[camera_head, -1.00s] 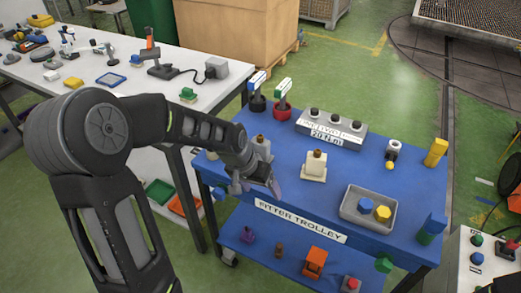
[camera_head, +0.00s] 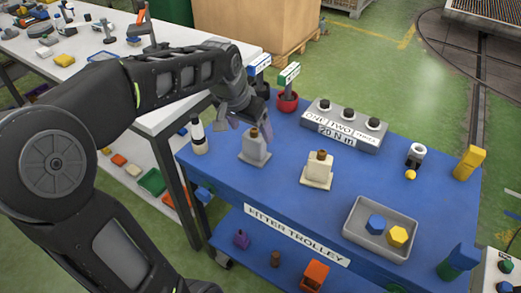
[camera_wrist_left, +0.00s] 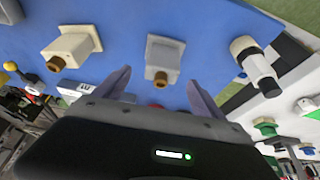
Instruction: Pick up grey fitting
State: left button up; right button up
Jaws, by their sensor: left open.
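The grey fitting (camera_head: 255,151), a squarish block on a flat base with a brass-coloured tip, stands upright on the blue trolley top (camera_head: 290,205). It also shows in the left wrist view (camera_wrist_left: 162,53), between and just beyond my finger ends. My left gripper (camera_head: 241,119) is open and empty, its fingers behind and above the fitting in the head view; no contact can be made out. A similar cream fitting (camera_head: 318,170) stands to its right and shows at left in the wrist view (camera_wrist_left: 72,45). My right gripper is not in view.
A white bottle (camera_head: 198,137) with a dark top stands left of the grey fitting. A red pot (camera_head: 287,102) and a grey three-knob box (camera_head: 342,127) stand behind. A grey tray (camera_head: 381,229) holds blue and yellow pieces. The trolley's front middle is clear.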

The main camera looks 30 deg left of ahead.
aim_at(253, 134)
pick_arm(q)
jog(key=shift+w+f, duration=0.15)
jog(key=shift+f, duration=0.3)
jog(key=shift+w, duration=0.1)
jog(key=shift+r, duration=0.1)
jog(key=shift+x, duration=1.35)
jog(key=x, duration=0.5)
jog(key=shift+w+a, duration=0.1)
jog(key=shift+a, duration=0.1)
jog(key=shift+c, duration=0.4)
grip_shut()
